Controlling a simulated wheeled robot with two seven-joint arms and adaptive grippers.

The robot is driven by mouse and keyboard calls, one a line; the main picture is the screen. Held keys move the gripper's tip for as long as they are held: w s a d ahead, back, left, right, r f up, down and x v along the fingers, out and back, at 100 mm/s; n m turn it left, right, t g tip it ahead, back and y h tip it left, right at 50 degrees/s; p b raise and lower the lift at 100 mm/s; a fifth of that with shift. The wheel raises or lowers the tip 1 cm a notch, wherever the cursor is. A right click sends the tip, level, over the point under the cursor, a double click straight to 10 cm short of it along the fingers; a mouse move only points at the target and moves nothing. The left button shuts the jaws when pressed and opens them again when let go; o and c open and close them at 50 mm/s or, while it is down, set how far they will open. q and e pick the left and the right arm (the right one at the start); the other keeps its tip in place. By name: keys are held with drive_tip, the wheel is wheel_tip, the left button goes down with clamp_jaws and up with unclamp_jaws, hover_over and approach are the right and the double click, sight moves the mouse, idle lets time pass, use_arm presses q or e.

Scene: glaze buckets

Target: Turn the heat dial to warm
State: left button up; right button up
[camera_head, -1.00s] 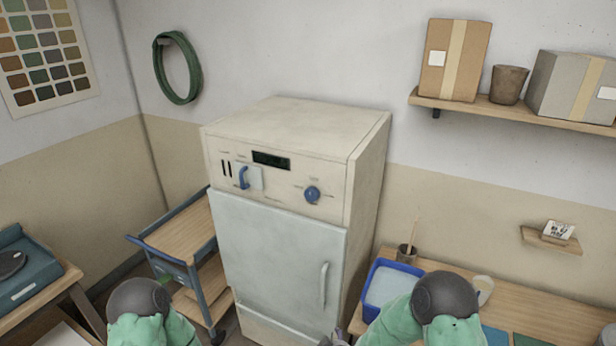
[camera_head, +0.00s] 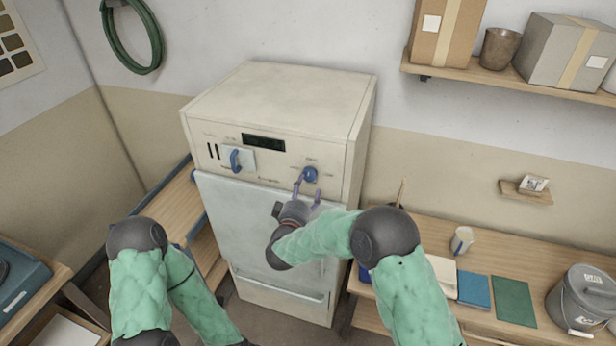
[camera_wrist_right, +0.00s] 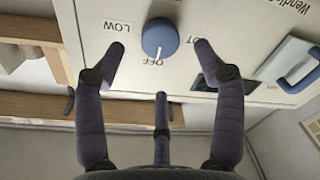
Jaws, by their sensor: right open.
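The heat dial (camera_head: 309,174) is a round blue knob on the right of the cream cabinet's control panel (camera_head: 278,162). In the right wrist view the dial (camera_wrist_right: 160,38) has a pale mark towards the OFF label (camera_wrist_right: 153,62). LOW (camera_wrist_right: 114,25) is to its left, and a label ending in "OT" is partly hidden by a finger. My right gripper (camera_head: 307,189) is open in front of the dial, with fingers spread on either side of it and no clear contact. Its three fingers show in the wrist view. My left gripper is out of view.
A blue handle (camera_head: 236,160) sticks out of the panel's left part, below a dark display (camera_head: 264,143). A wooden cart (camera_head: 170,212) stands left of the cabinet. At right are a worktop (camera_head: 480,240) with a lidded bucket (camera_head: 583,300) and a wall shelf (camera_head: 500,86) with boxes.

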sight(309, 177)
drive_tip(key=x, duration=0.5)
drive_tip(key=shift+w+p, duration=0.3)
drive_tip(key=shift+w, duration=0.1)
drive_tip(key=shift+d, duration=0.1)
drive_tip(key=c, duration=1.2)
